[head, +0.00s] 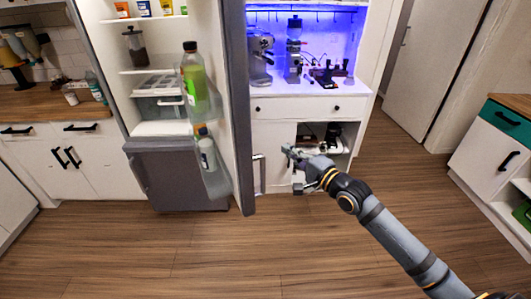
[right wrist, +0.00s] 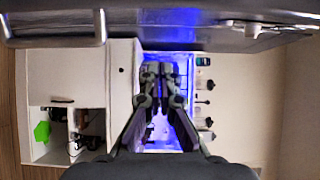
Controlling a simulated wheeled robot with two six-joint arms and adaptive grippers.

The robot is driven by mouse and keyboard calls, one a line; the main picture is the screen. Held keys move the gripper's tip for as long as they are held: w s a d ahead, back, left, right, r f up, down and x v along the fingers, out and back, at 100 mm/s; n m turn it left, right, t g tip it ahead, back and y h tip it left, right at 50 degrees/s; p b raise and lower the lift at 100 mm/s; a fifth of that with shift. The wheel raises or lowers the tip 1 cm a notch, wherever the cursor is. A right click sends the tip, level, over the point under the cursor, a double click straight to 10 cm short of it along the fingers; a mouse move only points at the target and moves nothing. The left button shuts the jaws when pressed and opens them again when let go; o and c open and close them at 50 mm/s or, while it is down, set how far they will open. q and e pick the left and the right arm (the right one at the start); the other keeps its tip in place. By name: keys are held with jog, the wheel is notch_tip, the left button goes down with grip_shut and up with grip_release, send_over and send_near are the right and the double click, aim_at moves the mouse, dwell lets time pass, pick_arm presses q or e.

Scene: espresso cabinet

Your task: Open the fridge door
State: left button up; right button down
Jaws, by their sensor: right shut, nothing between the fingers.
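The fridge door (head: 239,110) stands wide open in the head view, swung out toward me and seen nearly edge-on. Its inner shelves face left and the lit fridge interior (head: 150,95) is exposed. The door's pale bar handle (head: 259,174) is on its right-hand outer face. In the right wrist view the grey door (right wrist: 190,36) crosses the top, with the handle (right wrist: 100,28) at upper left. My right gripper (head: 287,150) is shut and empty, just right of the door and apart from the handle; its fingers also show in the wrist view (right wrist: 158,70). My left gripper is not in view.
A grey lower compartment (head: 175,175) is closed. Behind my gripper stands a white cabinet (head: 275,135) with a blue-lit coffee niche. The wooden floor (head: 200,255) in front is clear.

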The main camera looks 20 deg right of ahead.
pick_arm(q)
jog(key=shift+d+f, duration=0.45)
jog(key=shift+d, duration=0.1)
pick_arm(e)
jog(key=w+a, duration=0.6)
jog(key=shift+a, duration=0.3)
jog(key=shift+w, duration=0.1)
